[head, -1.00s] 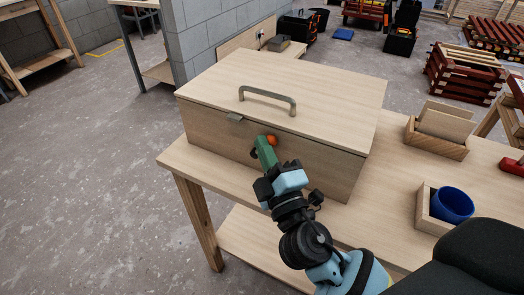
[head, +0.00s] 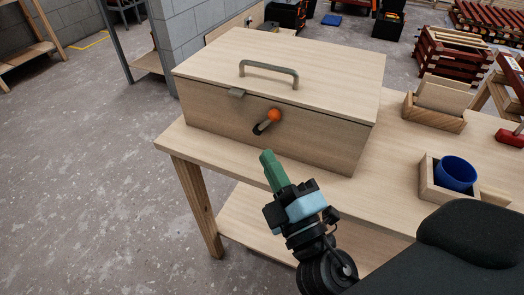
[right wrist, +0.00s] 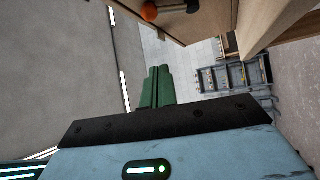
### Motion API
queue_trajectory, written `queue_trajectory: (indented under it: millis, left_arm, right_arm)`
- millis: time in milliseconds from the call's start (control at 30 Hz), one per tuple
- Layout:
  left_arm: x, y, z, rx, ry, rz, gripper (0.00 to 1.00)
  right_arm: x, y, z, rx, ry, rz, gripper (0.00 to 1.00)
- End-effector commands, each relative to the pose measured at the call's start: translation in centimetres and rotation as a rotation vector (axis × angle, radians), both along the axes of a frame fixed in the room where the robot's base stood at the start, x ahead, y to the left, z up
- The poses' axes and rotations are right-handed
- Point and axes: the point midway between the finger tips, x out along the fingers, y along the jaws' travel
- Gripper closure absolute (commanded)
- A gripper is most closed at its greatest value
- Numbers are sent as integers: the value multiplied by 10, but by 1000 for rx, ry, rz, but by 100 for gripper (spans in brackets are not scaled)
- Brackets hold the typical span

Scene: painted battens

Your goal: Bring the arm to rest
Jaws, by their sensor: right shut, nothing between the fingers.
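My right gripper (head: 267,157) has green fingers, shut with nothing between them. It is in front of the wooden box, apart from it, over the table's front edge. The right wrist view shows the same shut fingers (right wrist: 157,85). The wooden box (head: 230,113) stands on the table with its lid down. Its front has a dark lever with an orange knob (head: 274,115), tilted up to the right. The knob also shows at the top of the right wrist view (right wrist: 149,11). My left gripper is not in view.
The wooden table (head: 393,155) carries a blue cup (head: 455,174) in a small wooden holder and a wooden tray (head: 434,118) with upright boards, both right of the box. A lower shelf (head: 262,217) lies under the table. Open floor (head: 90,190) is at the left.

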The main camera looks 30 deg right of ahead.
Motion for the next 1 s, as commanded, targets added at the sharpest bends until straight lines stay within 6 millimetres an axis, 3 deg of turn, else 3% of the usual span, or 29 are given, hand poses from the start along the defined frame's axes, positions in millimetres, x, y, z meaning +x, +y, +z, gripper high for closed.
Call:
queue_trajectory:
  millis: [467,567,667,767,867,1000]
  left_arm:
    - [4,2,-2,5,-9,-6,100]
    - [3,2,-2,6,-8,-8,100]
    - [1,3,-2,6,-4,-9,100]
    - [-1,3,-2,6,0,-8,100]
    - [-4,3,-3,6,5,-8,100]
    - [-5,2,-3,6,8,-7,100]
  right_arm:
    - [-5,0,-1,2,2,1,100]
    - [-6,-1,-16,29,45,10,100]
    - [-11,-3,-54,106,155,33,100]
    - [-27,-6,-111,234,322,53,100]
    - [-54,-9,-170,387,500,58,100]
    - [-107,-12,-245,611,734,30,100]
